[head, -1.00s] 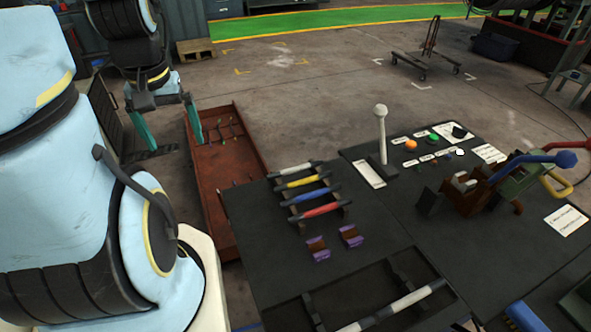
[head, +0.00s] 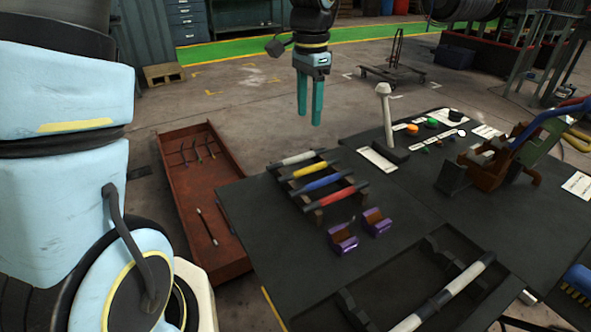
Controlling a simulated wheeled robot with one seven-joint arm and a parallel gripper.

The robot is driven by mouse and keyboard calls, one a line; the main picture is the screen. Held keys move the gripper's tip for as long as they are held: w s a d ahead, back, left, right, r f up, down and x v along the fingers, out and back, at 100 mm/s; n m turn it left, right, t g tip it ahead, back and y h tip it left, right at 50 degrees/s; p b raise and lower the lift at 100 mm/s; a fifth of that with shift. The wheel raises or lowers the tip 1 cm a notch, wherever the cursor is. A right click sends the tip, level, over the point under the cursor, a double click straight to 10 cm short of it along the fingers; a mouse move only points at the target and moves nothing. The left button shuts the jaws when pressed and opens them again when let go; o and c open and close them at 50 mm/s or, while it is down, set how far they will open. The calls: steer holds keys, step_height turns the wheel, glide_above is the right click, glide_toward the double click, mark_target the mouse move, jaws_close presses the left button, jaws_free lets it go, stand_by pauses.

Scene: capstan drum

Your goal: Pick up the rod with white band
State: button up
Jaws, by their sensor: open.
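The rod with white band (head: 297,158) lies at the far end of a dark rack on the black table, above the rods with yellow (head: 311,169), blue (head: 323,182) and red (head: 338,195) bands. My gripper (head: 310,119) hangs pointing down with its two teal fingers slightly apart and nothing between them. In the picture it is above the white-banded rod and apart from it.
Two purple blocks (head: 342,240) sit in front of the rack. A white upright lever (head: 385,115) stands to its right. A longer, larger white-and-dark bar (head: 445,290) lies nearer. A red tray (head: 170,200) on the floor holds thin rods.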

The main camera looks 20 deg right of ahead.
step_height(320, 180, down, 10)
steer(key=shift+w+f+p, duration=0.1)
steer(key=shift+p, duration=0.7)
jaws_close()
stand_by(1.1)
